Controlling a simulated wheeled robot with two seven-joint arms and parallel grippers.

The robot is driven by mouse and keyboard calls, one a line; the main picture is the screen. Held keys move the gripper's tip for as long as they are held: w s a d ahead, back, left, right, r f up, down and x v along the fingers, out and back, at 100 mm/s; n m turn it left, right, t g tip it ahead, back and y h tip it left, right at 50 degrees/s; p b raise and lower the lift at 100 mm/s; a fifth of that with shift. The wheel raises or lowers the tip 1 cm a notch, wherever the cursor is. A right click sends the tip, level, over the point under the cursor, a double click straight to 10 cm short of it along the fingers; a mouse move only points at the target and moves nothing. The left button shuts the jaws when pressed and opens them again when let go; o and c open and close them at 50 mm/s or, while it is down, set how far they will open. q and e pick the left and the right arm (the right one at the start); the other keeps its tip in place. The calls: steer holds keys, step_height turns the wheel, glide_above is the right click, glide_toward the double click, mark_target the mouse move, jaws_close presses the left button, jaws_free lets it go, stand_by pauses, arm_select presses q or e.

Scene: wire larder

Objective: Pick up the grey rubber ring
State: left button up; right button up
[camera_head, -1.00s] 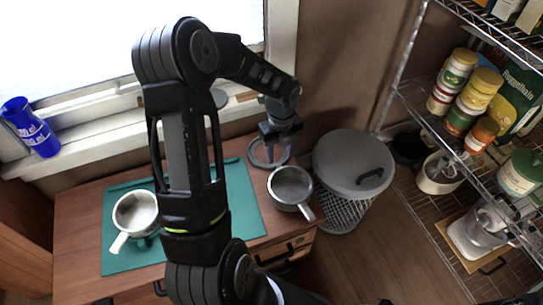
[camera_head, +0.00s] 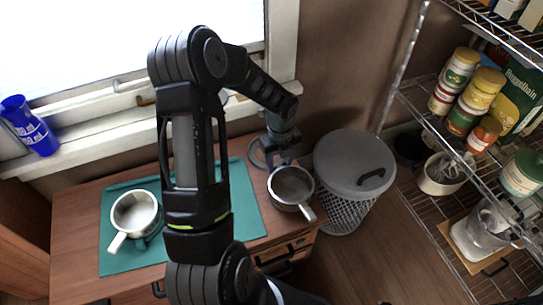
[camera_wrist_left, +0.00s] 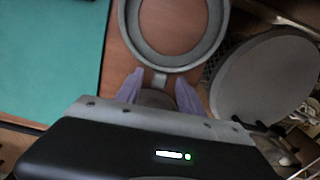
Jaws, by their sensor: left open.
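The grey rubber ring (camera_head: 252,153) lies on the wooden cabinet top near the wall, partly hidden behind my left gripper (camera_head: 281,160) in the head view. In the left wrist view the ring (camera_wrist_left: 185,64) lies flat, with a small tab towards my fingers and bare wood inside it. My left gripper (camera_wrist_left: 158,90) is open, its two pale purple fingers apart, with the tab just beyond their tips. A rounded greyish-brown shape shows between the fingers; I cannot tell what it is. My right gripper is not in view.
A grey metal pan (camera_head: 291,186) stands close in front of my left gripper. A lidded grey bin (camera_head: 352,165) stands to the right. A green mat (camera_head: 245,205) with a white pan (camera_head: 135,214) lies to the left. A wire rack (camera_head: 440,150) holds jars and tins.

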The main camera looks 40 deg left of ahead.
arm_select(q)
steer(key=shift+c, duration=0.2)
jaws_close()
stand_by(0.5)
